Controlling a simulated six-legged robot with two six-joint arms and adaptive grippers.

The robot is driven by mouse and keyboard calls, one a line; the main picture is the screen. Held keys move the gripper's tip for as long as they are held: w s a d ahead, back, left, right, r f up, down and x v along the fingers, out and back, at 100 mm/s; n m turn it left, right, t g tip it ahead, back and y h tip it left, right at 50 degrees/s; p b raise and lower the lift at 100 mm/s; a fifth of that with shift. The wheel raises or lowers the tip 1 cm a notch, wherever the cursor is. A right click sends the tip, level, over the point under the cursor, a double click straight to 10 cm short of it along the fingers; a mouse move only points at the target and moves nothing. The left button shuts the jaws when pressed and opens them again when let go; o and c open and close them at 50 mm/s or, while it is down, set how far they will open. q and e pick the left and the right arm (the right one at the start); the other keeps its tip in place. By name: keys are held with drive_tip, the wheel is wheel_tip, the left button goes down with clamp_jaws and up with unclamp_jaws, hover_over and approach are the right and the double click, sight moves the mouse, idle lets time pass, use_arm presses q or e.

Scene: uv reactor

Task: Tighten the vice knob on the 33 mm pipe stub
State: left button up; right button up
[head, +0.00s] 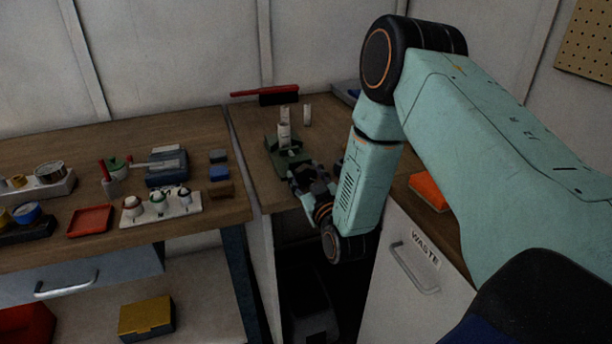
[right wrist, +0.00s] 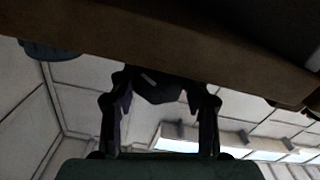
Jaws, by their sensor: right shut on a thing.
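The green vice (head: 284,152) stands on the wooden bench in the head view. A pale upright pipe stub (head: 284,134) is in it. My right gripper (head: 298,176) is low at the vice's near side, by the bench's front edge. In the right wrist view its two fingers (right wrist: 158,82) close in on a dark angular piece, which I take to be the vice knob (right wrist: 158,92). The knob is hard to make out in the head view, where the gripper covers it. My left gripper is not in view.
Another pale stub (head: 307,115) stands behind the vice, near a red-handled brush (head: 278,96). An orange box (head: 429,190) lies right of my forearm, above the WASTE drawer (head: 424,250). The left bench holds a red tray (head: 91,221) and a white rack (head: 160,211).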

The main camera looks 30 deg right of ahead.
drive_tip(key=shift+m, duration=0.3)
drive_tip(key=shift+m+b, duration=0.9)
drive_tip(key=shift+m, duration=2.2)
drive_tip(key=o, duration=1.2)
drive_tip(key=shift+c, duration=0.2)
drive_tip(key=v, duration=1.2)
drive_tip(key=shift+s, duration=0.1)
